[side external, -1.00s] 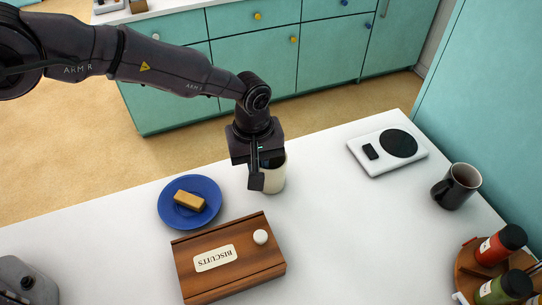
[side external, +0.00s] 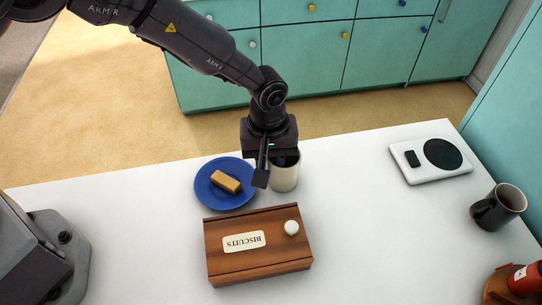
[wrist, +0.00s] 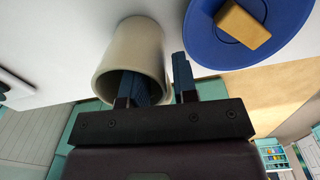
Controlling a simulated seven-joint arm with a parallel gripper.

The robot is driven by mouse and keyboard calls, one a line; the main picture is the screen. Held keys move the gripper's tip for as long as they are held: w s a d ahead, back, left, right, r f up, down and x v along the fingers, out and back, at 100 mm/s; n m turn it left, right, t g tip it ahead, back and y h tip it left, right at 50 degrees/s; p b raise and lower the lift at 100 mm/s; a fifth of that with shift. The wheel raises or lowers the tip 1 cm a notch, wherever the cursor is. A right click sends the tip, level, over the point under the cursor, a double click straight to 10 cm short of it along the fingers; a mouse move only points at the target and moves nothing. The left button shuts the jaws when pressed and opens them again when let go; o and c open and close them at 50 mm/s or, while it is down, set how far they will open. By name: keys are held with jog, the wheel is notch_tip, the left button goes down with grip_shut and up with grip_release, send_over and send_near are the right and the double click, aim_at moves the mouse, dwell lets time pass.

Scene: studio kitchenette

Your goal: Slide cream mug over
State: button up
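The cream mug (side external: 284,176) stands upright on the white counter, just right of the blue plate (side external: 207,199), with a narrow gap between them. It also shows in the wrist view (wrist: 140,43), its mouth facing the camera. My gripper (side external: 270,170) is at the mug's plate-side wall. In the wrist view, one finger of my gripper (wrist: 166,75) is inside the mouth and the other is outside, with the wall between them. No mug handle shows.
A tan block (side external: 226,181) lies on the plate. The wooden biscuits box (side external: 258,262) is in front of the mug. A white scale (side external: 408,174), dark mug (side external: 486,212) and red-jar rack (side external: 496,290) are at right. The counter between mug and scale is clear.

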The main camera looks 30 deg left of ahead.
jog(key=shift+o, duration=0.9)
notch_tip(320, 180, up, 13)
jog(key=shift+a, duration=0.1)
